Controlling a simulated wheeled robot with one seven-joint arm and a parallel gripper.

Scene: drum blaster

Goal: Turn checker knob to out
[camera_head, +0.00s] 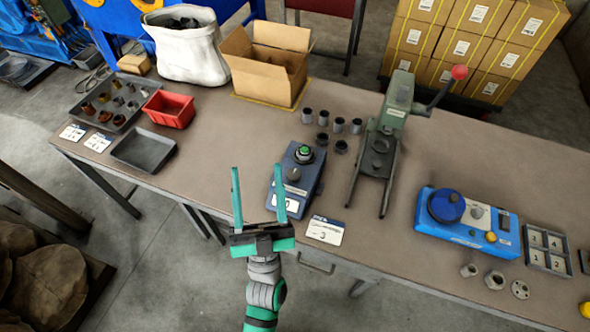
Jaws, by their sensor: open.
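A dark blue box (306,187) stands near the table's front edge. It has a dark knob (293,175) on its sloped face and a green-topped round part (304,153) behind it. A brighter blue device (464,232) at the right has a large round blue dial (446,206) and a small pale knob (476,212). I cannot tell from labels which is the checker. My gripper (258,169) is open and empty, fingers pointing away from me. Its right finger overlaps the left side of the dark blue box in view; I cannot tell whether they touch.
A green lever press (382,143) with a red-tipped handle stands right of the dark box. Several grey sleeves (338,125) stand between them. A cardboard box (262,75), red bin (169,109) and grey trays (143,149) sit left. A label card (325,231) lies at the front edge.

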